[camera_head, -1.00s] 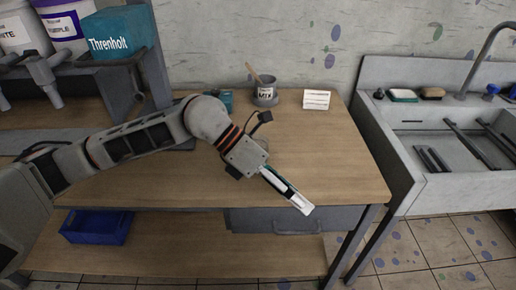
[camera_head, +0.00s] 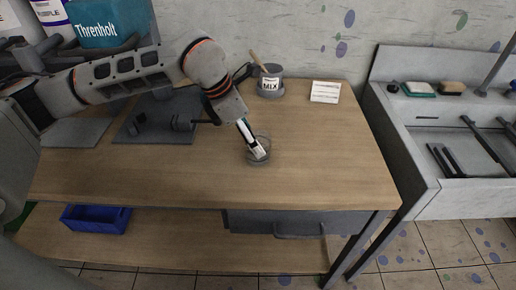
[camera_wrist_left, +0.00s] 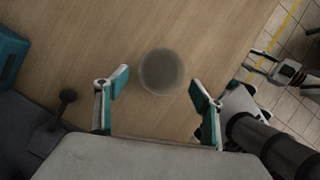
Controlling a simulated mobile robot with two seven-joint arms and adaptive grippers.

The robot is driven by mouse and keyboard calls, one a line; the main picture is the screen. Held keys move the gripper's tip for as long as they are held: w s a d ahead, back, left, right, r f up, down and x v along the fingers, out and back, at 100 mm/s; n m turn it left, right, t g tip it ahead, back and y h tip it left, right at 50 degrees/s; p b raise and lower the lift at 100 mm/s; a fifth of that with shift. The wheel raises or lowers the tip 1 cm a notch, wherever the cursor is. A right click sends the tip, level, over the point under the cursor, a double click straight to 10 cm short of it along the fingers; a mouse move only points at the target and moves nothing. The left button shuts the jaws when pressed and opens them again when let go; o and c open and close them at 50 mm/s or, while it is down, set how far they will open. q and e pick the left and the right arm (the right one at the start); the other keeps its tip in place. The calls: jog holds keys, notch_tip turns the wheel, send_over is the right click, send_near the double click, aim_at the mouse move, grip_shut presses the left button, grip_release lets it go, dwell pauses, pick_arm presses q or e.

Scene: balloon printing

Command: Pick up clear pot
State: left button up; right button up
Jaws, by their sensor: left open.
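The clear pot (camera_head: 261,157) is a see-through round pot standing on the wooden table. In the left wrist view it is a dim grey disc (camera_wrist_left: 162,71) on the wood. My left gripper (camera_head: 258,152) points down at the pot, its tips overlapping the pot in the head view. In the left wrist view my left gripper (camera_wrist_left: 159,84) is open, and the pot lies between and slightly ahead of its two fingertips. Nothing is held. What looks like my right gripper (camera_wrist_left: 283,70) shows at the right of the left wrist view, over the floor, its jaws unclear.
A grey MIX cup (camera_head: 270,82) with a stick and a white card (camera_head: 325,92) stand at the table's back. A dark stand (camera_head: 160,125) is on the left. A blue bin (camera_head: 96,219) sits on the lower shelf. The table's right side is clear.

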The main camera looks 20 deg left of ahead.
pick_arm(q)
jog(key=x, duration=0.4)
jog(key=c, duration=1)
jog(key=shift+c, duration=0.2)
jog(key=shift+r, duration=0.1)
